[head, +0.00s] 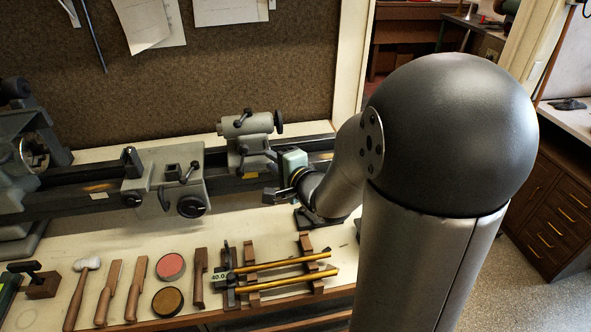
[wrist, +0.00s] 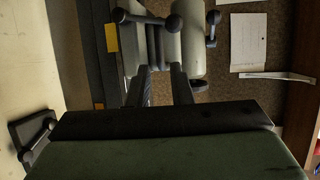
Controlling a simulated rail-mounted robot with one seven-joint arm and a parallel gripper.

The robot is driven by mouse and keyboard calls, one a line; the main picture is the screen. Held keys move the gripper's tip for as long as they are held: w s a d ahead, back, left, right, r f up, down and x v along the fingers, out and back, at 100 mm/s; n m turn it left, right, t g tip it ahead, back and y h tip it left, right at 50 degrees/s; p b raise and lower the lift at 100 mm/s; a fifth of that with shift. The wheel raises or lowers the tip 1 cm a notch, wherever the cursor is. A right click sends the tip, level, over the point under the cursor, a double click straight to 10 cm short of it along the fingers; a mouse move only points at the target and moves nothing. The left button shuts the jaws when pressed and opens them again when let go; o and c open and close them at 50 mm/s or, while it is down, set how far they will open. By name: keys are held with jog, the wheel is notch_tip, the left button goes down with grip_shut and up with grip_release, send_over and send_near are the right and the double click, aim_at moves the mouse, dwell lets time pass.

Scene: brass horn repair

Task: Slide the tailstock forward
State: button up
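The grey tailstock (head: 247,130) sits on the lathe bed at the back, with dark levers and a handwheel (head: 279,121) at its right end. In the wrist view the tailstock (wrist: 193,45) is straight ahead, with a ball-ended lever (wrist: 174,23) in front of it. My gripper (head: 270,177) is at the front right of the tailstock, partly hidden by my wrist. In the wrist view my gripper (wrist: 159,72) has two dark fingers apart, with nothing clearly held between them. I cannot tell whether they touch the tailstock.
The lathe bed (head: 87,188) runs left from the tailstock to the carriage (head: 163,172) and headstock (head: 22,145). A corkboard (head: 220,65) stands behind.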

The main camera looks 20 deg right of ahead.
jog(key=b+v, duration=0.9)
jog(key=v, duration=0.1)
jog(key=shift+a, duration=0.1)
jog(key=s+d+f+n+g+h, duration=0.2)
jog(key=f+n+g+h, duration=0.15)
jog(key=f, duration=0.25)
jog(key=s+d+f+n+g+h, duration=0.1)
jog(key=s+f+n+g+h, duration=0.25)
jog(key=f, duration=0.25)
jog(key=s+a+f+n+g+y, duration=0.3)
jog(key=s+a+n+g, duration=0.4)
jog(key=s+a+n, duration=0.2)
jog(key=shift+s+a+f+n+g+y+p, duration=0.25)
jog(key=shift+s+a+n+g+p, duration=0.2)
jog(key=shift+s, duration=0.4)
